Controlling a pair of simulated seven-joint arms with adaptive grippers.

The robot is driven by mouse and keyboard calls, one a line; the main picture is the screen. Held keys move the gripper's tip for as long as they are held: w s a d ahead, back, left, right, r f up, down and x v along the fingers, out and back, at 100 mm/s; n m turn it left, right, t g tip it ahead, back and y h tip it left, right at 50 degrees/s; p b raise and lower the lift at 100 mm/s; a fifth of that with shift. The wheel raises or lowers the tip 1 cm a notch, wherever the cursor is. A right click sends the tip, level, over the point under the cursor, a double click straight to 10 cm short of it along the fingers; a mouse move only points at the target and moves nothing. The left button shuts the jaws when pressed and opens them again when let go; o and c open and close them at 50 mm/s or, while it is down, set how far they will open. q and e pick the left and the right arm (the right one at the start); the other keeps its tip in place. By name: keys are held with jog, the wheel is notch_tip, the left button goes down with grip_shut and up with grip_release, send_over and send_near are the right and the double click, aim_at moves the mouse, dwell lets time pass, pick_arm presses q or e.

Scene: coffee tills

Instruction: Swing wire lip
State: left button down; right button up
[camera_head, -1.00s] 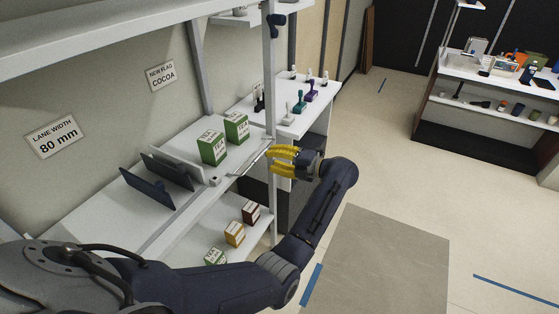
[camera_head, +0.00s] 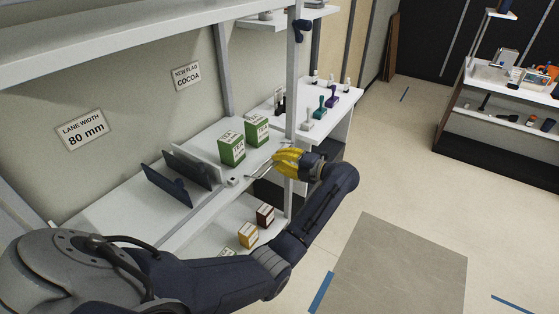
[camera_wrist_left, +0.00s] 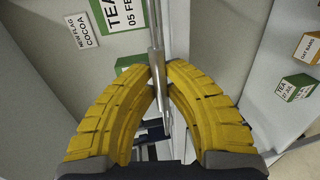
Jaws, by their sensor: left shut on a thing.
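The wire lip (camera_head: 258,172) is a thin metal rod at the front edge of the upper white shelf. In the left wrist view, the wire lip (camera_wrist_left: 156,62) runs up between the yellow fingers. My left gripper (camera_head: 277,164) has its yellow fingers shut on it; they also show in the left wrist view (camera_wrist_left: 159,78). The wire lip's near end is by a small pale block (camera_head: 233,181) on the shelf edge. My right gripper is not in view.
Two green tea boxes (camera_head: 232,149) stand on the shelf behind the wire. Dark upright dividers (camera_head: 167,185) stand left of them. A grey post (camera_head: 291,90) rises close by my gripper. Small boxes (camera_head: 247,235) sit on the lower shelf.

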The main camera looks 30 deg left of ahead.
pick_arm(q)
jog(key=shift+f, duration=0.2)
jog(key=shift+d+f, duration=0.1)
jog(key=shift+f, duration=0.55)
jog(key=c, duration=1.4)
grip_release()
